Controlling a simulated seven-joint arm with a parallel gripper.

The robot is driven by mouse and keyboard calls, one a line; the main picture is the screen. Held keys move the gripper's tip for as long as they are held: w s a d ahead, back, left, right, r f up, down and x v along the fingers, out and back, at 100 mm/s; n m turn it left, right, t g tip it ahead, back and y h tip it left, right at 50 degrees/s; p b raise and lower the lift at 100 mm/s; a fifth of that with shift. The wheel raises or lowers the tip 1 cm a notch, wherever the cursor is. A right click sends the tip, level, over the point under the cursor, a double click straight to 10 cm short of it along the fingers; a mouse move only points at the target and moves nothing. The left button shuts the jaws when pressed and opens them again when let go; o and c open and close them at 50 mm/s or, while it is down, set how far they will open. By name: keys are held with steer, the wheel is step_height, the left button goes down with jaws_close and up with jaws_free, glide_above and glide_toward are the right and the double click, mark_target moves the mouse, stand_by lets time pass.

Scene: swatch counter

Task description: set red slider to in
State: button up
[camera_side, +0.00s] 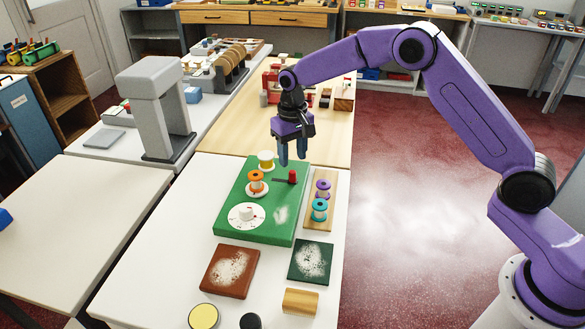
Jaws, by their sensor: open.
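A green board (259,228) lies on the white counter. The red slider (292,177) is a small upright knob near the board's upper right, at the right end of a short dark slot (279,181). My gripper (292,160) is open and points down, above and close to the red slider. Nothing is between its fingers that I can see. Whether a fingertip touches the knob cannot be told from this view.
On the board stand an orange spool (256,182), a yellow-topped spool (266,161) and a white dial (246,215). A wooden tray (333,185) with purple (323,188) and teal (320,209) spools lies close to its right. Brown (230,270) and dark green (310,262) swatches and a wooden block (300,301) lie in front.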

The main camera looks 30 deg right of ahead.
mark_target(293, 172)
steer(key=shift+f, duration=2.55)
